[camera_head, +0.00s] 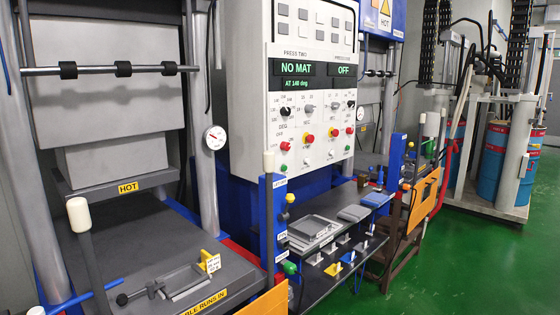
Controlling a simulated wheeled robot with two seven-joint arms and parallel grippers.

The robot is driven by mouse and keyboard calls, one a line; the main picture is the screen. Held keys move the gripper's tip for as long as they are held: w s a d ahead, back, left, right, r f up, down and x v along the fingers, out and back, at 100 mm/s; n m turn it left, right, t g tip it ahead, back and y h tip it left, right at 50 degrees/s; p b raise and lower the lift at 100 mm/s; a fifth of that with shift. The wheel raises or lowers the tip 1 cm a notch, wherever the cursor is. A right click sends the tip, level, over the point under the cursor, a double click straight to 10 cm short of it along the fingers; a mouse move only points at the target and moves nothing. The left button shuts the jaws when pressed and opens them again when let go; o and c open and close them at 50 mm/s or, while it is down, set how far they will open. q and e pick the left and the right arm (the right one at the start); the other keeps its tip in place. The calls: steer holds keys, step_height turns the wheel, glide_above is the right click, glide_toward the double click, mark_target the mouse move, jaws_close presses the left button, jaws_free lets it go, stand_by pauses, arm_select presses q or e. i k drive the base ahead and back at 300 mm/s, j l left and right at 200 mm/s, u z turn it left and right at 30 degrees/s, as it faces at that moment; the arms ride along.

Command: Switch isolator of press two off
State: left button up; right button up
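The control panel (290,90) is a pale upright cabinet in the middle of the head view. The small labels are too blurred to tell which control is the isolator. The right display (343,71) reads OFF, above a similar set of controls. Neither of my grippers is in view.
A press with a HOT label (128,187) stands at the left, with a mould (175,283) on its lower plate. A blue post (273,225) and a shelf of tools (330,245) stand below the panel. Drums (493,160) stand far right. Green floor (460,270) is clear at the right.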

mark_target(285, 146)
steer(key=i+l, duration=0.25)
steer(key=i+l+u, duration=0.15)
steer(key=l, duration=0.25)
steer(key=i+l, duration=0.3)
steer(key=i+l+u, duration=0.1)
steer(key=i+l, duration=0.15)
steer(key=l, duration=0.2)
steer(key=i+l+u, duration=0.1)
steer(key=l, duration=0.3)
steer(key=i+l, duration=0.3)
steer(key=i+l+u, duration=0.1)
steer(key=l, duration=0.4)
steer(key=i, duration=0.15)
